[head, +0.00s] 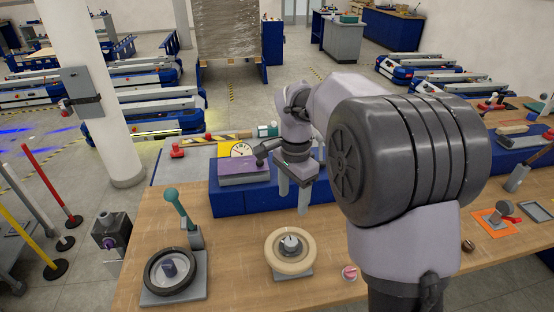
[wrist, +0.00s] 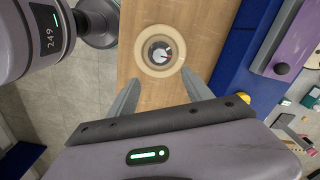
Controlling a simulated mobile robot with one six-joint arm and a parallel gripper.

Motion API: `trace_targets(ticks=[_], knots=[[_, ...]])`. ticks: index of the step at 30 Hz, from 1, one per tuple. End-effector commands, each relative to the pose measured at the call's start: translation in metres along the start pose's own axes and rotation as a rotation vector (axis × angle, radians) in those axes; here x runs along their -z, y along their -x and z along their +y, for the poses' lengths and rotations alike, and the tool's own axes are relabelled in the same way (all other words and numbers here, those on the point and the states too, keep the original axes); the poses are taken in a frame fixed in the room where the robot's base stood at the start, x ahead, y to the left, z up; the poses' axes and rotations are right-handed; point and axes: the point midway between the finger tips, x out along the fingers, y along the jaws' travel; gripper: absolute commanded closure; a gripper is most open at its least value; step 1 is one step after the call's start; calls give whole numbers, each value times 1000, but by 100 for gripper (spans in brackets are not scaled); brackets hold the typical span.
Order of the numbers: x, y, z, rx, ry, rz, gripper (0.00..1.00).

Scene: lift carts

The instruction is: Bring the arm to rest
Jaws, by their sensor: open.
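My gripper (head: 293,196) is open, with its two fingers pointing down and a gap between them. In the head view it hangs in front of the blue box at the back of the wooden bench, above and behind a cream handwheel (head: 276,258). In the wrist view the fingertips of my gripper (wrist: 168,88) are apart and empty, and the cream handwheel (wrist: 142,62) lies beyond them. My arm (head: 400,160) is bent and raised over the bench and covers part of it.
A black handwheel (head: 155,281) and a green-handled lever (head: 180,212) stand at the front left of the wooden bench (head: 235,290). A blue box (head: 228,203) carries a purple-topped block (head: 243,170). A red-handled valve (head: 497,213) sits at the right. A white pillar (head: 95,90) stands behind left.

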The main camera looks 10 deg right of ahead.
Motion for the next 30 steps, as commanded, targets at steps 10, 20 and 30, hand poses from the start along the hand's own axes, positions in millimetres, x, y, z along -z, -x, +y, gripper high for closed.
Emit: trace_targets(ticks=[10,20,30], knots=[[-77,25,117,282,398,84,41],[-140,-30,216,489,732,258,41],[-141,-150,218,492,741,261,41]])
